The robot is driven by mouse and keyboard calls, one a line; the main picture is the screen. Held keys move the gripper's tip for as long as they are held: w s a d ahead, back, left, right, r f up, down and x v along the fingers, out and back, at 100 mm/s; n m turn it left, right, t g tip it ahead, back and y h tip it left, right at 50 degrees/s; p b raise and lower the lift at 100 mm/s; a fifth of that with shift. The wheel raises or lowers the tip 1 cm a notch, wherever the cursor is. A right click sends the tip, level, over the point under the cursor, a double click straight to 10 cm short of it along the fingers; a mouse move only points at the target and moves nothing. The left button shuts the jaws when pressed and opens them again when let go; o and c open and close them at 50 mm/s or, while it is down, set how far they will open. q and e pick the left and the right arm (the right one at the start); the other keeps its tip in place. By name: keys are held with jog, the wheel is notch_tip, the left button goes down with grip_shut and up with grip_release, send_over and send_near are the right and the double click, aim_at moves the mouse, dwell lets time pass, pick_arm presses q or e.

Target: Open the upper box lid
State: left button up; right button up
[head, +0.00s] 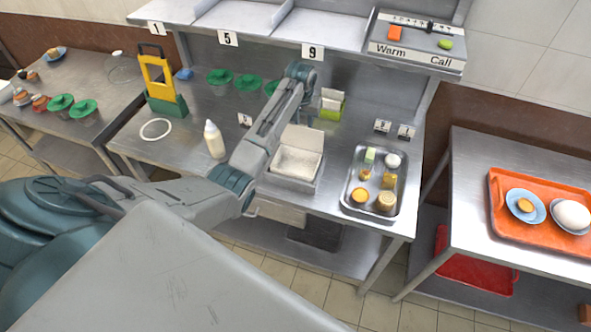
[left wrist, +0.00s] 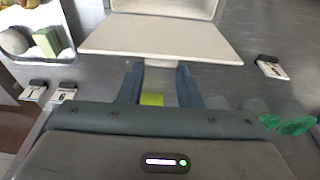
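The white box (head: 295,163) stands on the steel table in the head view, left of the tray. Its lid (head: 303,138) is raised and tilted back, and I can see into the box. In the left wrist view the lid (left wrist: 160,38) is a broad pale panel just ahead of the fingers, with a small tab at its near edge. My left gripper (left wrist: 160,72) has its two fingers apart, one on each side of the tab; I cannot tell if they touch it. In the head view my left arm passes just left of the box and hides part of the table. My right gripper is not in view.
A lime-green holder (head: 331,114) with white cards stands behind the box. A metal tray (head: 353,206) with small food items lies to the right. A white bottle (head: 214,140) and green-lidded bowls (head: 219,76) stand to the left. A shelf overhangs the back.

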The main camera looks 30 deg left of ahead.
pick_arm(q)
jog(key=shift+w+a+b, duration=0.25)
jog(key=shift+w+b, duration=0.1)
jog(key=shift+w, duration=0.7)
jog(key=shift+c, duration=0.2)
jog(key=shift+f, duration=0.1)
grip_shut()
jog(key=o, duration=0.5)
grip_release()
notch_tip(320, 180, up, 9)
jog(key=shift+p, duration=0.7)
